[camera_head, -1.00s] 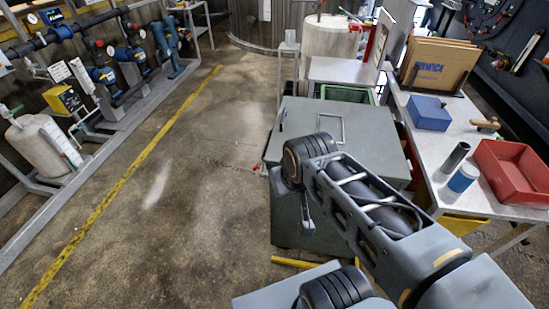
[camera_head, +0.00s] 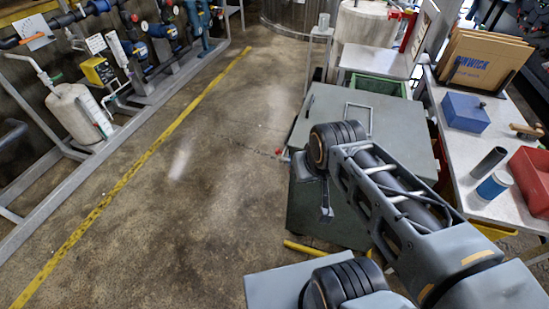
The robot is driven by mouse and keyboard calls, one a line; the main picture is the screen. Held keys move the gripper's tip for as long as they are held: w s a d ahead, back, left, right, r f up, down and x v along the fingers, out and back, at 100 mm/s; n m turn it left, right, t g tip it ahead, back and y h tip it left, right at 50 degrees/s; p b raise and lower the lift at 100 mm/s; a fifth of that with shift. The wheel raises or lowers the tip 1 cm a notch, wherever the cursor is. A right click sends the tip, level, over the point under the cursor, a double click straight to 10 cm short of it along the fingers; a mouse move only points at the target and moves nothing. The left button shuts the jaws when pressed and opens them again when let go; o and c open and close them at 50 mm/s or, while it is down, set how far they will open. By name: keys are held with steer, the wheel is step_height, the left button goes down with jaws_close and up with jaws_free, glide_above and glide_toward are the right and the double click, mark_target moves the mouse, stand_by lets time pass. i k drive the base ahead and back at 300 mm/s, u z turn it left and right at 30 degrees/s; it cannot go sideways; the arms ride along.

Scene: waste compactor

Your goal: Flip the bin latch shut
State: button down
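The bin is a grey-green metal box (camera_head: 378,103) with a flat lid, right of centre in the head view. A light rectangular handle (camera_head: 360,106) is on its lid, and the lid looks down. My arm crosses in front of the bin from the lower right, its thick dark joint over the lid's near left part. Below this joint a small grey piece (camera_head: 326,213) shows against the bin's front. I cannot tell whether it is the latch or the end of my gripper. My gripper's fingers cannot be made out, and the arm hides much of the bin's front.
A worktable (camera_head: 463,165) right of the bin holds a blue box (camera_head: 465,112), a red tray (camera_head: 532,180), a can (camera_head: 494,186) and cardboard (camera_head: 485,62). A yellow bar (camera_head: 305,248) lies low by the bin. Floor left of the bin is clear, up to pipework.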

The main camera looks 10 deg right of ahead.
mark_target(277, 151)
steer(key=k, duration=0.45)
steer(key=u, duration=1.3)
steer(key=i, duration=0.75)
steer(key=z, duration=0.9)
